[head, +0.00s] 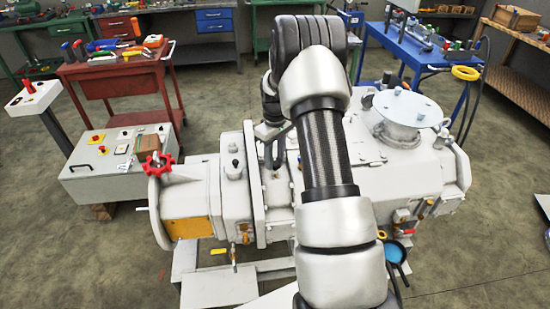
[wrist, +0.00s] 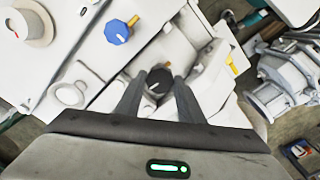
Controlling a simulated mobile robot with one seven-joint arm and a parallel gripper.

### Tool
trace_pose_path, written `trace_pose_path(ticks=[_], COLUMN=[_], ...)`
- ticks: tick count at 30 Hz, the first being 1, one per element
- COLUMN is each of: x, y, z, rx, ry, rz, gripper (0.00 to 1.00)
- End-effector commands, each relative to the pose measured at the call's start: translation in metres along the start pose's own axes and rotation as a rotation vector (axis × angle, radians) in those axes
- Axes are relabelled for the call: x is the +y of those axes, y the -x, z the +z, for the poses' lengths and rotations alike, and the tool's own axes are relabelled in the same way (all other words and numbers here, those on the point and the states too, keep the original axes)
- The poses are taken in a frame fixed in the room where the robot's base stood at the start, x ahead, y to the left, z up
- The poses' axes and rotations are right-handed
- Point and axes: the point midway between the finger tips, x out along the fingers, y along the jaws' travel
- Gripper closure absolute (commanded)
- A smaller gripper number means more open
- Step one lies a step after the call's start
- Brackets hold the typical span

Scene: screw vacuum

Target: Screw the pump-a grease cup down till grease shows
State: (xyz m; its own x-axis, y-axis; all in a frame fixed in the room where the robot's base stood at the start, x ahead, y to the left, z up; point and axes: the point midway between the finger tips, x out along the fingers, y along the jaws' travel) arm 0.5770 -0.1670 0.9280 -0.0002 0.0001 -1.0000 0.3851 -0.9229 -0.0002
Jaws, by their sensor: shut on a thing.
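In the wrist view, my gripper (wrist: 157,92) points at the pale pump body with its two dark fingers on either side of a black round cap (wrist: 159,78). The cap has a white line on its top and seems to be the grease cup. The gripper is shut on it. The cup's lower part and the seat under it are hidden, and I cannot make out grease. In the head view, my arm covers the middle of the pale grey vacuum pump (head: 420,165), and the gripper and cup are mostly hidden behind it.
A blue knob (wrist: 117,31) with a white line stands near the cap, and a yellow-topped fitting (wrist: 232,66) is to the right. A red handwheel (head: 158,164) is at the pump's left end. A control box (head: 118,160), red cart (head: 115,75) and blue cart (head: 415,50) stand around.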

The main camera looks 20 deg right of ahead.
Motion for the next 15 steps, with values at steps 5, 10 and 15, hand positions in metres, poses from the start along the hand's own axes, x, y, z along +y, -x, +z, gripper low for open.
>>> trace_pose_path(ticks=[5,10,15], x=[0.0,0.0002,-0.0002], y=[-0.0004,-0.0007,-0.0008], z=[-0.0006,-0.0007,-0.0006], rx=[0.001,0.002,0.001], ry=[-0.079,-0.208,-0.366], rz=[0.001,0.001,0.001], gripper=[0.88,0.88,0.88])
